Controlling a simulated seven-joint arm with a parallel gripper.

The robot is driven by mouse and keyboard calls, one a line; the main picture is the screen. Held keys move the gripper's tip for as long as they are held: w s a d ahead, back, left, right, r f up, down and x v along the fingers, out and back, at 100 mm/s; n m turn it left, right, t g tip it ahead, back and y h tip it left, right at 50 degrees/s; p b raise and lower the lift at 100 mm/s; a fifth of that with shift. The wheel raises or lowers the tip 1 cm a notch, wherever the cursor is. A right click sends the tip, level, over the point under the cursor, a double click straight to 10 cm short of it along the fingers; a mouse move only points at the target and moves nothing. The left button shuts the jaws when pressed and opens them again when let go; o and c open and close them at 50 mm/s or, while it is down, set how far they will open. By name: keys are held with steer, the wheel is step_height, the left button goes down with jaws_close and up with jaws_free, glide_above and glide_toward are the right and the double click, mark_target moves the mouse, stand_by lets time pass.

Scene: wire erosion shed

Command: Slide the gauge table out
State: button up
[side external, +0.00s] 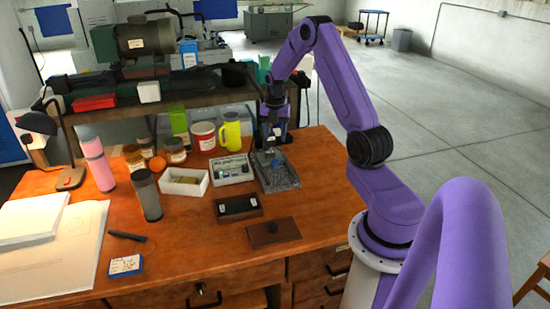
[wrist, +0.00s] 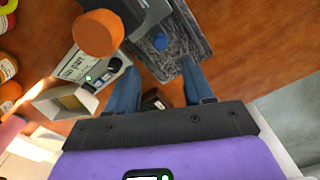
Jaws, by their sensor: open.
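A grey speckled stone base (side external: 279,184) lies on the bench, right of centre, under my gripper (side external: 273,139). It also shows in the wrist view (wrist: 190,30), with a small blue knob (wrist: 160,42) and grey blocks over it. I take this to be the gauge; which part of it is the sliding table I cannot tell. My gripper points down over its far end. In the wrist view my gripper (wrist: 158,76) is open, its two blue fingers wide apart with nothing held between them. The knob appears just beyond the gap. Whether a finger touches anything is unclear.
A white tray of small parts (side external: 231,180) and an open white box (side external: 184,193) stand left of the base. A yellow mug (side external: 231,130) and jars stand behind. A dark case (side external: 239,207) and a brown knobbed plate (side external: 274,232) lie in front. Right front bench is clear.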

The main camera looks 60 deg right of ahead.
mark_target(275, 160)
step_height(275, 160, down, 10)
stand_by(0.4)
steer(key=shift+c, duration=0.3)
jaws_close()
